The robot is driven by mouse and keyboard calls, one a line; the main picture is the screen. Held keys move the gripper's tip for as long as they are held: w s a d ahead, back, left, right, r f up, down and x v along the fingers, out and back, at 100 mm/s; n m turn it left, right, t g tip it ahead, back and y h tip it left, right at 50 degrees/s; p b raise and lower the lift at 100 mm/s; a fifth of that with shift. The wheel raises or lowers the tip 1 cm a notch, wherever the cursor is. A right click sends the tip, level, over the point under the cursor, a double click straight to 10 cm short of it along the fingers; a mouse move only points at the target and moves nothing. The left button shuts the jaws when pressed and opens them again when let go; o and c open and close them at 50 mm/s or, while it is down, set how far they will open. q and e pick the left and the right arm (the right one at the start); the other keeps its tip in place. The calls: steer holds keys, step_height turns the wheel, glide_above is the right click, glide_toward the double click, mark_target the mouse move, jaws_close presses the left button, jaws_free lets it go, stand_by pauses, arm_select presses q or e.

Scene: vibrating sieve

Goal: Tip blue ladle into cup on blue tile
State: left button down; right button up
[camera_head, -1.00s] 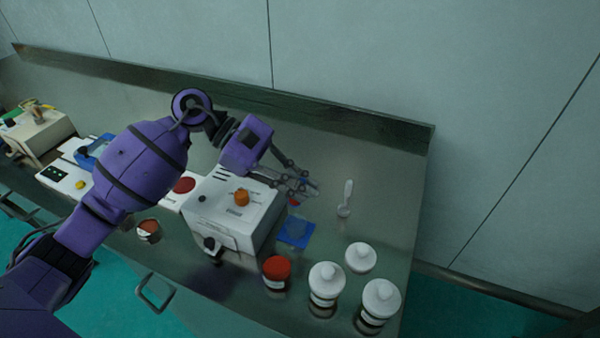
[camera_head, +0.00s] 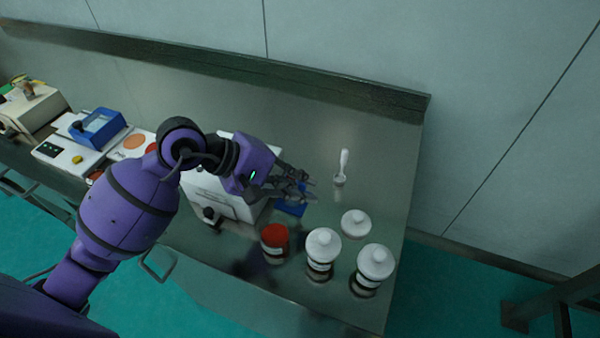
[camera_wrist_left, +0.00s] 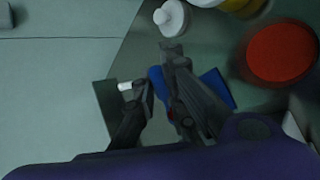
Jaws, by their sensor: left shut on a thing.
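My left gripper (camera_head: 302,193) is over the far part of the blue tile (camera_head: 290,209) on the steel bench. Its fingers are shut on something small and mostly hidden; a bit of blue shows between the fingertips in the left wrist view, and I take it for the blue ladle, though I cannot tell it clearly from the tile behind. The tile also shows in the left wrist view (camera_wrist_left: 217,88), partly covered by a finger. I cannot make out the cup; the gripper covers part of the tile. My right gripper is not in view.
A white scoop (camera_head: 341,166) stands behind the tile. A white machine (camera_head: 225,197) stands left of the tile. The far right bench is clear.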

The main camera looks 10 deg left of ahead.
arm_select(q)
steer(key=shift+s+d+f+m+t+b, duration=0.1)
steer(key=shift+s+f+m+t+b, duration=0.05)
steer(key=shift+s+f+t+b, duration=0.15)
steer(key=shift+s+f+m+t+b, duration=0.1)
steer(key=shift+f+m+t, duration=0.1)
steer(key=shift+f, duration=0.15)
steer(key=shift+s+f+m+t+b, duration=0.1)
steer(key=shift+f+m+t+b, duration=0.2)
steer(key=shift+b, duration=0.25)
steer(key=shift+s+d+f+m+t+y+b, duration=0.1)
steer(key=shift+s+f+m+t+y+b, duration=0.2)
steer(key=shift+b, duration=0.4)
steer(key=shift+w+t+b, duration=0.1)
steer(key=shift+t+b, duration=0.3)
steer(key=shift+b, duration=0.05)
steer(key=shift+r, duration=0.1)
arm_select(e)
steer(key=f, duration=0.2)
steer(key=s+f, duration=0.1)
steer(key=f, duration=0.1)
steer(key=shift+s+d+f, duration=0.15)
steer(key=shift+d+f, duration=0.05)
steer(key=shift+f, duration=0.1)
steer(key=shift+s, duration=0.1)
